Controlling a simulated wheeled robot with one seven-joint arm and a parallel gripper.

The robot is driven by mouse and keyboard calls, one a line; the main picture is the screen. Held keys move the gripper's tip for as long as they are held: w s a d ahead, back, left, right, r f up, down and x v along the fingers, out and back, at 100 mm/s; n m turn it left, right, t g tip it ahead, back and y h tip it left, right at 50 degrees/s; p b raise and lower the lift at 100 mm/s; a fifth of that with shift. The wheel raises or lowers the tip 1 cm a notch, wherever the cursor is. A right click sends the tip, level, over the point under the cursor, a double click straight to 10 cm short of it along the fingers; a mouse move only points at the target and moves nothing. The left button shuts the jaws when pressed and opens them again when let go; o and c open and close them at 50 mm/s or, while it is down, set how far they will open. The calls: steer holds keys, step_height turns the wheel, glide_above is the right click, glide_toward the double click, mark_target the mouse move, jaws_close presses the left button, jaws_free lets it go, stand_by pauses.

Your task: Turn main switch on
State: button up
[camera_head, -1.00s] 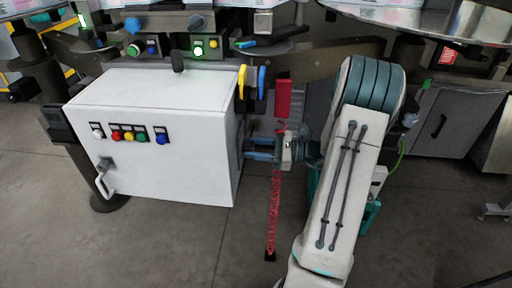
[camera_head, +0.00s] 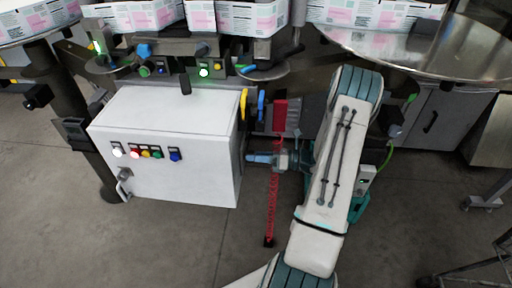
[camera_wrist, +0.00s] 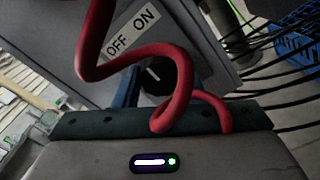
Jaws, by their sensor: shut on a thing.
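The main switch (camera_wrist: 157,76) is a black rotary knob with a short white mark, on a grey panel under an "OFF ON" label (camera_wrist: 131,30). In the wrist view the mark is tilted, and I cannot tell which word it lines up with. My gripper (camera_wrist: 160,88) has its blue fingers on either side of the knob and is shut on it. In the head view my gripper (camera_head: 262,159) reaches the right side of the white cabinet (camera_head: 205,178); the switch itself is hidden there. A red coiled cable (camera_wrist: 178,90) crosses in front of the knob and partly covers it.
The red cable also hangs beside my gripper in the head view (camera_head: 271,205). Several coloured buttons (camera_head: 146,152) are on the cabinet front. Yellow (camera_head: 243,103) and blue (camera_head: 261,106) handles stand above its right edge. The floor in front is clear.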

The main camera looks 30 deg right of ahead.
steer(key=shift+m+p, duration=2.95)
steer(key=shift+m, duration=1.35)
steer(key=shift+f, duration=0.1)
steer(key=o, duration=1)
steer(key=shift+d, duration=0.15)
steer(key=b+v, duration=0.1)
steer(key=v, duration=1.2)
steer(key=shift+s+d+b, duration=0.25)
steer(key=shift+s+b, duration=0.05)
steer(key=shift+b, duration=0.05)
